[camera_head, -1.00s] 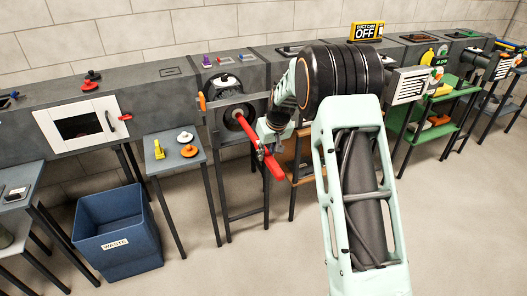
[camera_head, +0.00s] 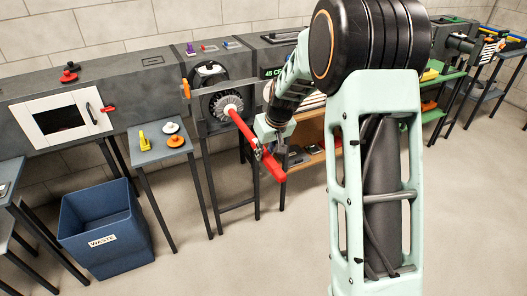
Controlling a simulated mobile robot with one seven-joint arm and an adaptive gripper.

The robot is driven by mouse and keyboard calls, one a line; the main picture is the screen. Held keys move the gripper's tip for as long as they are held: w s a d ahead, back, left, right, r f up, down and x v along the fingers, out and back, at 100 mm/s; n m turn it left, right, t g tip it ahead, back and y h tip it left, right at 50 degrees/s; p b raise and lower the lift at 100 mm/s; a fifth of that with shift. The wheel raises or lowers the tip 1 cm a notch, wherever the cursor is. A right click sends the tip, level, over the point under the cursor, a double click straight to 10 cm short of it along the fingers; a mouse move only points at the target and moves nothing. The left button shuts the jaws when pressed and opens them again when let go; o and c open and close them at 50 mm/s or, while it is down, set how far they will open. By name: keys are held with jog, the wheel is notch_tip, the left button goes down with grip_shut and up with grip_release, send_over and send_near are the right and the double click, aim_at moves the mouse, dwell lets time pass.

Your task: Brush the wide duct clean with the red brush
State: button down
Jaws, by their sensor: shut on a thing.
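The red brush has a long red handle (camera_head: 243,127) and a round grey bristle head (camera_head: 227,104). My gripper (camera_head: 263,150) is shut on the handle near its outer end. The handle tilts down and to the right, out from the duct. The bristle head is at the round dark mouth of the duct (camera_head: 203,100). I cannot tell whether it is just inside or just outside the rim. The inside of the duct is hidden behind the head.
A blue waste bin (camera_head: 103,240) stands on the floor. A wooden shelf (camera_head: 309,158) is behind my arm. Open floor lies in front.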

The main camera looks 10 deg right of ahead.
aim_at(247, 130)
jog(key=shift+w, duration=0.1)
jog(key=shift+w+a+p, duration=0.9)
jog(key=shift+w+p, duration=0.05)
jog(key=shift+w, duration=1.7)
jog(key=shift+w+a+p, duration=0.85)
jog(key=shift+w+p, duration=0.1)
jog(key=shift+w, duration=1.7)
jog(key=shift+w+a+p, duration=0.9)
jog(key=shift+w+p, duration=0.05)
jog(key=shift+w, duration=1.7)
jog(key=shift+s, duration=0.1)
jog(key=shift+s+d+b, duration=0.25)
jog(key=shift+s+b, duration=0.25)
jog(key=shift+s, duration=0.25)
jog(key=shift+s+d+b, duration=0.25)
jog(key=shift+s+b, duration=0.25)
jog(key=shift+s, duration=0.2)
jog(key=shift+s+d+b, duration=0.7)
jog(key=shift+s+b, duration=0.25)
jog(key=shift+s, duration=1.2)
jog(key=shift+s+d+b, duration=0.75)
jog(key=shift+s+b, duration=0.25)
jog(key=shift+s, duration=1.2)
jog(key=shift+s+d+b, duration=0.7)
jog(key=shift+s+b, duration=0.25)
jog(key=shift+s, duration=1.2)
